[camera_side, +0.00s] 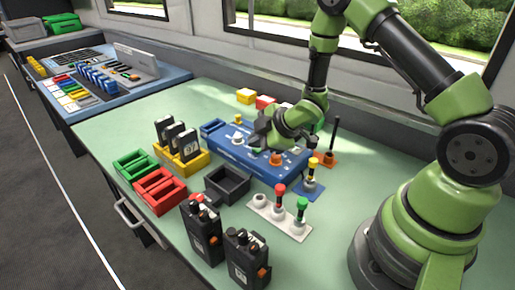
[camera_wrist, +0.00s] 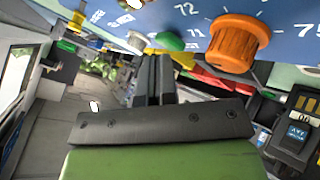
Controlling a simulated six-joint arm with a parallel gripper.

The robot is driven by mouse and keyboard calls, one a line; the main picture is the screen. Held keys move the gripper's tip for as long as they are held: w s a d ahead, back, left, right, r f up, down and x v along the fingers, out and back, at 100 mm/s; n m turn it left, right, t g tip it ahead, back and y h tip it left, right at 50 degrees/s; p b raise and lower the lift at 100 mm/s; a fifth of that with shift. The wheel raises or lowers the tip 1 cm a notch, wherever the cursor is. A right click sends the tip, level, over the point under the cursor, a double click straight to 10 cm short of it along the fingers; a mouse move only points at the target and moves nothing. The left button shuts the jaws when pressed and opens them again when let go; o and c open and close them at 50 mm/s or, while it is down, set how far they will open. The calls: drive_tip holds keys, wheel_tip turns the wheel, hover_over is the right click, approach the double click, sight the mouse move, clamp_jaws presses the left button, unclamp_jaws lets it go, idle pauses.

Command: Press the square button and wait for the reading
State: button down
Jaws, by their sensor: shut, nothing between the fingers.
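The blue control panel (camera_side: 228,152) lies on the green bench, under my gripper (camera_side: 262,132). It also fills the top of the wrist view (camera_wrist: 290,22), with an orange knob (camera_wrist: 238,42), a green button (camera_wrist: 170,41) and a white part (camera_wrist: 137,41). I cannot tell which control is the square button, and I see no readable reading. My gripper is shut and empty in the wrist view (camera_wrist: 154,62). It is low over the panel; I cannot tell whether it touches anything. My wrist hides part of the panel in the side view.
A yellow holder (camera_side: 183,163) with black modules, green and red trays (camera_side: 160,190) and a dark grey bin (camera_side: 228,184) stand in front of the panel. A white stand (camera_side: 270,217) with upright knobs and two radios (camera_side: 203,232) are nearer. Bare bench lies at left.

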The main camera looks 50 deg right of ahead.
sight(258, 150)
drive_tip(key=shift+r, duration=0.6)
drive_tip(key=shift+r, duration=0.1)
drive_tip(key=shift+r, duration=2.4)
drive_tip(key=shift+r, duration=0.25)
drive_tip(key=s+r+m+h, duration=0.2)
drive_tip(key=s+r+m, duration=0.25)
drive_tip(key=r, duration=0.25)
drive_tip(key=s+r+m+h, duration=0.1)
drive_tip(key=s+r+m, duration=0.35)
drive_tip(key=r, duration=0.25)
drive_tip(key=s+a+r+m+g+y, duration=0.1)
drive_tip(key=s+a+r+m+y, duration=0.2)
drive_tip(key=s, duration=1)
drive_tip(key=a+r+m, duration=0.1)
drive_tip(key=a+m, duration=0.2)
drive_tip(key=a, duration=0.1)
drive_tip(key=shift+s+g, duration=0.3)
drive_tip(key=shift+g, duration=0.1)
